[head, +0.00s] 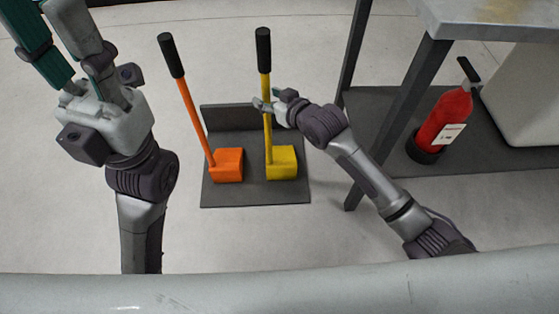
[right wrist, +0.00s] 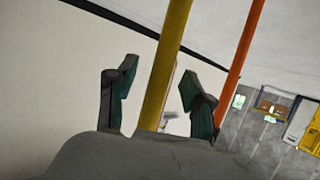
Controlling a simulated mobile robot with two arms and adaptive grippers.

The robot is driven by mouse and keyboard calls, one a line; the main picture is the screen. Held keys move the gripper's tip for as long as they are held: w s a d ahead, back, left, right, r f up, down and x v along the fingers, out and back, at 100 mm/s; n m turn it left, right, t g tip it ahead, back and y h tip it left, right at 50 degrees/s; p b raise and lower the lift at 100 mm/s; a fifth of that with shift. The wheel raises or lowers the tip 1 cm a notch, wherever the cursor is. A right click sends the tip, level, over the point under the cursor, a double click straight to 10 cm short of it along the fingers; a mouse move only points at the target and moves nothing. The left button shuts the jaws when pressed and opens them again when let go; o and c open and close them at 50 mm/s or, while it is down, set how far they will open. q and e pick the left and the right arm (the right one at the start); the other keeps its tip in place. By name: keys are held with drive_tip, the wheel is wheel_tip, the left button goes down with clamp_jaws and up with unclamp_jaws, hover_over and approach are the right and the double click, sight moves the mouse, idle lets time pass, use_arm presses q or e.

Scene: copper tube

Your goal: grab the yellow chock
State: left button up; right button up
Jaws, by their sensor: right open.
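The yellow chock (head: 281,163) rests on a dark stand. Its long yellow handle with a black grip (head: 263,50) rises upright from it. My right gripper (head: 266,106) is at the handle, about midway up. In the right wrist view the yellow handle (right wrist: 166,65) passes between the two open fingers (right wrist: 160,95), with gaps on both sides. My left gripper (head: 60,45) is raised at the upper left of the head view, far from the chock; its fingers run toward the top edge and look spread apart.
An orange chock (head: 228,165) with an orange handle stands left of the yellow one on the same dark stand (head: 255,195). A metal table (head: 480,20) stands at the right, its legs near my right arm. A red fire extinguisher (head: 445,120) sits under it. Floor in front is clear.

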drive_tip(key=shift+x, duration=0.8)
clamp_jaws()
drive_tip(key=shift+w+a+r, duration=0.1)
drive_tip(key=shift+r, duration=0.35)
